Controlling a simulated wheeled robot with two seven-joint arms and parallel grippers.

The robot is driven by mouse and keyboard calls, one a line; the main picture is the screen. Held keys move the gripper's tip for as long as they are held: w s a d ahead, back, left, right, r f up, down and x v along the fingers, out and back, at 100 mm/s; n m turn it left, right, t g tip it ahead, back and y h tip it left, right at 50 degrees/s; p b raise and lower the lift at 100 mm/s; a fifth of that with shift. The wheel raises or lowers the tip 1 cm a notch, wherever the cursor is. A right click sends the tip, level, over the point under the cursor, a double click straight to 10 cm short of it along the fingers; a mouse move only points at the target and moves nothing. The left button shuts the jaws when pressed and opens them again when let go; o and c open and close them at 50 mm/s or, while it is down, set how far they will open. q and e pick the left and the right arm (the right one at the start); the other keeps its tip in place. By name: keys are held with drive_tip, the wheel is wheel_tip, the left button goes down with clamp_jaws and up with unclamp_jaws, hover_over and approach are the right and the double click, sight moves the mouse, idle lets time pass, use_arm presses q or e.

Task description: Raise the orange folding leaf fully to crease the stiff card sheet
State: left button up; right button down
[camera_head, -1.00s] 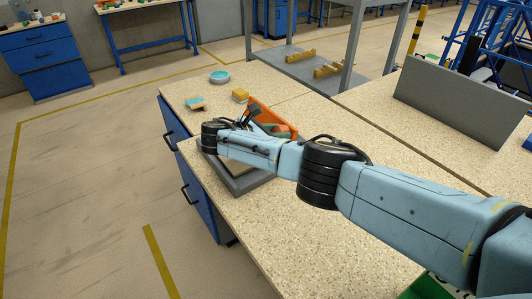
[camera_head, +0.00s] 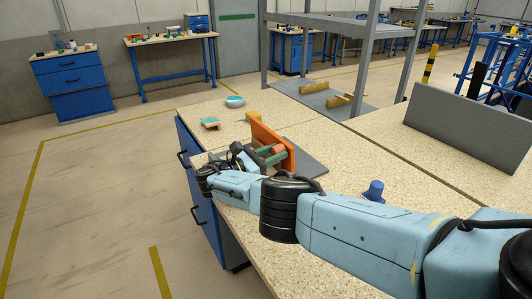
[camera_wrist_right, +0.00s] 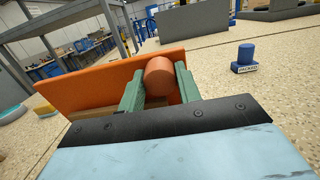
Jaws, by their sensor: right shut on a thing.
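The orange folding leaf (camera_head: 266,138) stands steeply raised at the grey base plate (camera_head: 312,172) on the speckled bench. The leaf also shows in the right wrist view (camera_wrist_right: 95,84) as a broad orange panel. My right gripper (camera_head: 270,153) has green fingers and is shut on the leaf's reddish-orange round handle (camera_wrist_right: 159,76), one finger on each side. The handle sits against the leaf's face. I cannot make out the card sheet; the leaf and my right arm hide much of the plate. My left gripper is not in view.
A blue button-like post (camera_head: 374,191) stands beyond my arm. A grey upright panel (camera_head: 465,125) stands at right.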

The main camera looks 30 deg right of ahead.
drive_tip(key=shift+f, duration=0.1)
idle(0.4)
drive_tip(key=c, duration=1)
unclamp_jaws()
drive_tip(key=shift+a, duration=0.15)
